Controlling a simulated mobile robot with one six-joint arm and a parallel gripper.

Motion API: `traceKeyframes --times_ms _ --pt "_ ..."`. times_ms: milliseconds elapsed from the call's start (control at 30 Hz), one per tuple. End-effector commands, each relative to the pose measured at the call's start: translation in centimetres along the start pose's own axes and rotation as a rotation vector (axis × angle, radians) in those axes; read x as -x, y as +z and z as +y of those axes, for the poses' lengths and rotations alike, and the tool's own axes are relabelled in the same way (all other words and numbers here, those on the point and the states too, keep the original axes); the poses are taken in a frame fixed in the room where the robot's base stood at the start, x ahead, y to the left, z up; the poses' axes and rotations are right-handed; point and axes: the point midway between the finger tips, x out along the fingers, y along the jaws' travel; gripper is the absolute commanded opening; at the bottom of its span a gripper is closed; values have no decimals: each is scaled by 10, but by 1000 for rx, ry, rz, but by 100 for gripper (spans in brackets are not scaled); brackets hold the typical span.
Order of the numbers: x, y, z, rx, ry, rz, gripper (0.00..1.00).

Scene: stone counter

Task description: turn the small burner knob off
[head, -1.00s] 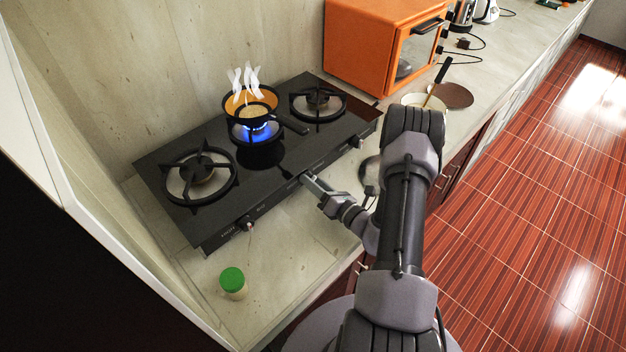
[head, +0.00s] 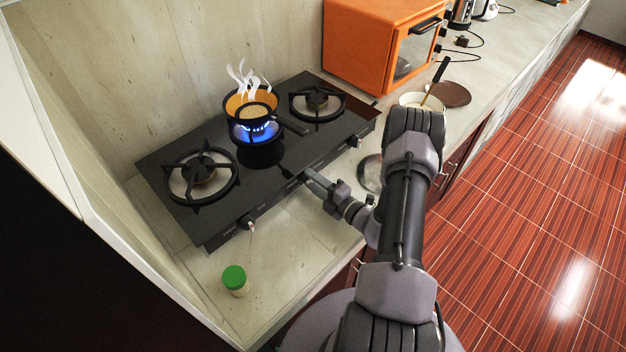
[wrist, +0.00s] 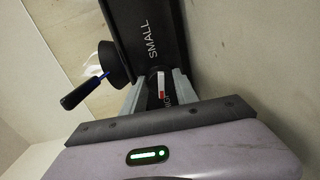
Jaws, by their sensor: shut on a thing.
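The black stove (head: 225,200) stands on the counter, with a lit blue flame (head: 262,136) under the pan (head: 249,108) on its middle burner. My gripper (head: 309,178) is at the middle of the stove's front panel. In the wrist view, the jaws of my gripper (wrist: 156,78) are shut around the small burner knob (wrist: 161,86), just below the word "SMALL". The knob shows a white and red mark. Its sides are hidden by the jaws. In the head view the gripper covers the knob.
Another knob (head: 249,222) is on the panel's left part. A green-lidded jar (head: 235,281) stands on the counter at front left. An orange oven (head: 380,45) is to the right of the stove. A metal lid-like object (head: 369,173) lies close to my arm.

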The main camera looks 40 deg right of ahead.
Motion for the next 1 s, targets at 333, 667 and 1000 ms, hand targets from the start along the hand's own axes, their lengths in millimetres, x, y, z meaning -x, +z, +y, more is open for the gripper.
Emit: traceKeyframes --times_ms 333,667,1000 --pt "0 0 -1 -202 -4 14 0" --pt "0 0 -2 -276 -5 18 0" --pt "0 0 -2 -282 -5 19 0"
